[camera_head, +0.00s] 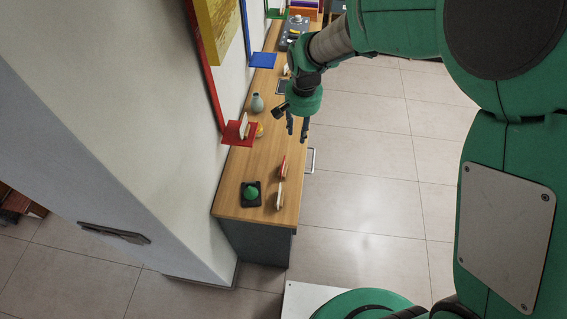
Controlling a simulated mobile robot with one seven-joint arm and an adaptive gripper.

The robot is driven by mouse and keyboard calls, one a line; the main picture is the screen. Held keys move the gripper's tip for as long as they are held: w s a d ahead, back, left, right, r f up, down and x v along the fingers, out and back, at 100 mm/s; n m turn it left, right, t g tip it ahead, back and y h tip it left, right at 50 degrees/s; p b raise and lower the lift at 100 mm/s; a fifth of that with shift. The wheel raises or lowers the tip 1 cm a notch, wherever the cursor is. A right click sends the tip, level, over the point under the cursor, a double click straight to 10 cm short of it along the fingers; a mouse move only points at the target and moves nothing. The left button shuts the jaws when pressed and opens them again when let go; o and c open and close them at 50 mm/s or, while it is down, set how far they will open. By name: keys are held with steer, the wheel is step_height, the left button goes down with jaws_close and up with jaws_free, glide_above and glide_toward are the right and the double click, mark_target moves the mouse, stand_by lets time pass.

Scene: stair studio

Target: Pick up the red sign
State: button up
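A small red upright piece (283,167), which looks like the red sign, stands on the wooden top of a long cabinet (241,211), near its right edge. It is small and seen from steeply above, so its face is hard to make out. My gripper (297,128) hangs over the right edge of the cabinet, farther along than the red piece and apart from it. Its two dark fingers point down with a gap between them, and nothing shows in the gap.
A pale upright piece (280,195) stands just nearer than the red one. A dark tray (244,203) holds a green object (251,191). A grey-green vase (257,103) stands by the wall. A red shelf (232,138) and a blue shelf (263,60) jut over the cabinet. Floor at right is clear.

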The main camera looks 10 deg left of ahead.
glide_above(284, 169)
step_height(284, 169, down, 8)
steer(key=shift+r+g, duration=0.1)
steer(key=shift+g, duration=0.3)
steer(key=shift+f+b, duration=0.4)
steer(key=shift+f, duration=3.95)
steer(key=shift+f+b, duration=0.5)
steer(key=shift+f, duration=2.05)
steer(key=shift+c, duration=0.3)
jaws_close()
